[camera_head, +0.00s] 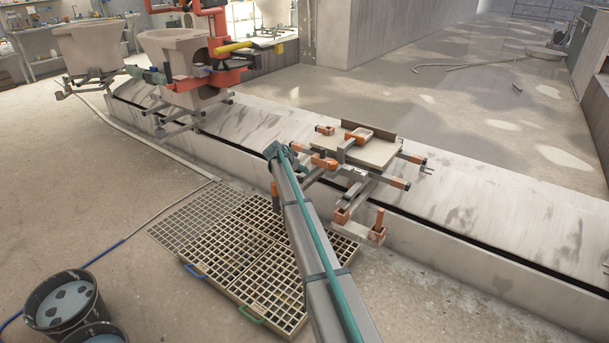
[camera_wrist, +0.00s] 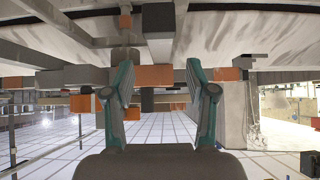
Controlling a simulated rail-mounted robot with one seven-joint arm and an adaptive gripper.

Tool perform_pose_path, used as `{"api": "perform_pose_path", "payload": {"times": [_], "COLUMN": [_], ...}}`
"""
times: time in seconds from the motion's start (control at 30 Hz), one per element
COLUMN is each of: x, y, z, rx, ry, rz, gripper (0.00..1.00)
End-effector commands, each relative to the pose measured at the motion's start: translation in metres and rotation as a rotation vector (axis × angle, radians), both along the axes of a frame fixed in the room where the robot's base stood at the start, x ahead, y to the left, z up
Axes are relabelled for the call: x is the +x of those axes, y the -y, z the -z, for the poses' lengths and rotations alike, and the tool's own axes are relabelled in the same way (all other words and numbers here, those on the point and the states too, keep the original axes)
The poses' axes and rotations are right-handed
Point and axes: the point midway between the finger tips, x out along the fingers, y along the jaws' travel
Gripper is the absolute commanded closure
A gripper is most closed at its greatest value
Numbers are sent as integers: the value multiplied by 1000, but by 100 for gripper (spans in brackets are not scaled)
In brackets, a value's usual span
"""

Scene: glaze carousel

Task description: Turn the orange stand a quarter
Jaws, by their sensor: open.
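The orange stand (camera_head: 398,183) is a grey metal frame with orange end blocks and a flat light board on top. It sits on the long low grey track in the middle right of the head view. My gripper (camera_head: 276,150) is at the stand's left side in the head view, at the end of my grey and teal arm. In the wrist view my gripper (camera_wrist: 160,86) is open, with its two teal fingers apart. An orange block of the stand (camera_wrist: 155,75) shows between the fingertips. I cannot tell whether they touch it.
Two other stands carry pale toilet-shaped pieces (camera_head: 172,48) (camera_head: 90,48) along the track (camera_head: 470,210) at upper left. An orange machine (camera_head: 228,60) stands by one. Floor gratings (camera_head: 245,250) lie below my arm. Buckets (camera_head: 65,305) stand at lower left. The floor behind the track is mostly clear.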

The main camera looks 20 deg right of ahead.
Motion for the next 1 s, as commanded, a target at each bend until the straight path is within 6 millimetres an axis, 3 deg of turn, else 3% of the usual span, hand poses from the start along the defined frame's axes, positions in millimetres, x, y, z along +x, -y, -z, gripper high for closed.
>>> {"api": "perform_pose_path", "payload": {"times": [0.3,0.73,1.0], "x": [21,25,25], "y": [32,39,39], "z": [39,48,48], "rx": [0,0,0], "ry": [-2,-2,-2], "rz": [0,-1,-1], "gripper": [44,44,87]}}
